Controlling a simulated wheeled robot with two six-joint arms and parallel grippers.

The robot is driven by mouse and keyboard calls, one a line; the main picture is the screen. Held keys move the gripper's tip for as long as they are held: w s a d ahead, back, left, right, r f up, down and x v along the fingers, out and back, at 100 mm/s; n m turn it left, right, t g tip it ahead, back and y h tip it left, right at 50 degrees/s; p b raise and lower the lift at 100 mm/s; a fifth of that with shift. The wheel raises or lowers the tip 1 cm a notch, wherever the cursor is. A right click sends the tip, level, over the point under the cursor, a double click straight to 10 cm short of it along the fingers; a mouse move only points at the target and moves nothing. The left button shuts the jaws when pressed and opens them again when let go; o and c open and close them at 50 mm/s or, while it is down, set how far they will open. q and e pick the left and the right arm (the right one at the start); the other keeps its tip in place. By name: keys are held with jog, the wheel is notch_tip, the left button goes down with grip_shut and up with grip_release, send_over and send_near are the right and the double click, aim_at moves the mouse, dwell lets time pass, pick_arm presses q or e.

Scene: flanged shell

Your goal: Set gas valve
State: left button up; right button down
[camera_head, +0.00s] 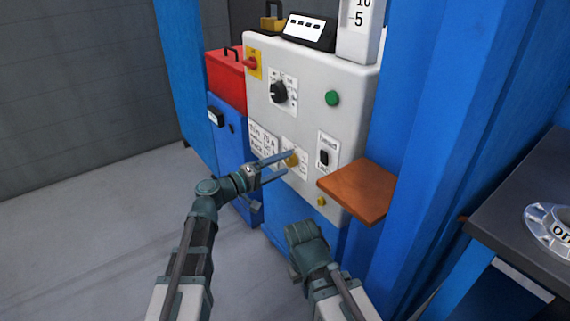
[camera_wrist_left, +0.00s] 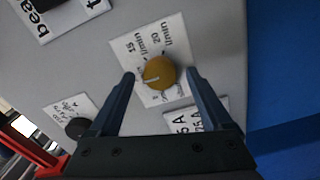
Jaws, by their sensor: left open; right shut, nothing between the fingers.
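The yellow gas valve knob (camera_head: 291,159) is on the lower middle of the light grey control panel (camera_head: 312,70). In the left wrist view the knob (camera_wrist_left: 159,73) sits on a white label marked 15 and 20 l/min, with a pale pointer line on its face. My left gripper (camera_head: 275,163) is open, its fingers pointing at the panel. In the left wrist view its two fingertips (camera_wrist_left: 160,73) are on either side of the knob, with gaps visible. My right gripper (camera_head: 303,236) is shut and empty, low in front of the panel.
The panel also has a black dial (camera_head: 279,92), a green button (camera_head: 332,98), a black rocker switch (camera_head: 324,157) and a red switch (camera_head: 251,63). A brown shelf (camera_head: 358,190) juts out at the lower right. A dark table (camera_head: 520,215) stands at the right.

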pick_arm(q)
jog(key=v, duration=1.2)
jog(key=shift+s+a, duration=0.15)
jog(key=shift+a, duration=0.05)
